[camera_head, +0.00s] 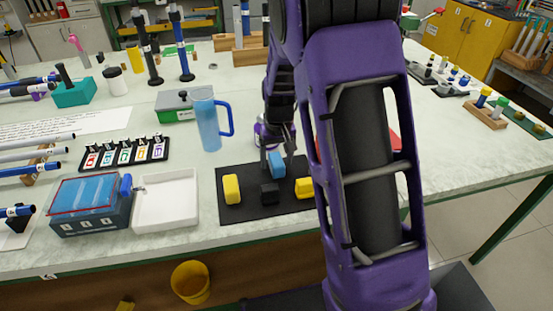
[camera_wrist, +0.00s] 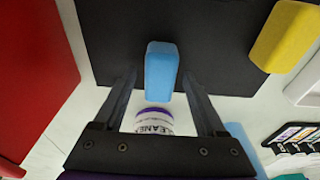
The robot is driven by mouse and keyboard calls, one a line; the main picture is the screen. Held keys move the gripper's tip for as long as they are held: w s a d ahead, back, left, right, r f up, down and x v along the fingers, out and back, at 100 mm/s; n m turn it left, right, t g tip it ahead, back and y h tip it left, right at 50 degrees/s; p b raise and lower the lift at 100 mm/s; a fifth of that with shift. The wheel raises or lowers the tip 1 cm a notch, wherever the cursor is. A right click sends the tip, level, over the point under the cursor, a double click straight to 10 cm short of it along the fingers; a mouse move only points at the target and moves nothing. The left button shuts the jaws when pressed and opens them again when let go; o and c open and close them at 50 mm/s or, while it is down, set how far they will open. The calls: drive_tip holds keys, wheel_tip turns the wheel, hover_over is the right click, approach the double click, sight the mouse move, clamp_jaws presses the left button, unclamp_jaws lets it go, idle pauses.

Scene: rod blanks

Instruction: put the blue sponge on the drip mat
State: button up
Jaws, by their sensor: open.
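The blue sponge (camera_head: 277,168) lies on a black mat (camera_head: 245,213) near the front of the table. In the wrist view the blue sponge (camera_wrist: 161,68) sits near the mat's edge, with its near end between my finger tips. My gripper (camera_head: 277,146) is open and points down over the sponge; in the wrist view its fingers (camera_wrist: 161,82) stand apart on either side of it. A flat red sheet or mat (camera_wrist: 35,75) lies beside the black mat, mostly hidden behind my arm in the head view. I cannot tell which mat is the drip mat.
A cleaner tub (camera_wrist: 153,121) with a purple lid stands close by the mat. A blue jug (camera_head: 208,125) is behind.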

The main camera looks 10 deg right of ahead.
sight(278, 164)
wheel_tip(278, 164, up, 12)
drive_tip(key=s+p, duration=0.1)
drive_tip(key=p, duration=0.1)
drive_tip(key=shift+s+f, duration=0.15)
drive_tip(key=shift+s, duration=0.2)
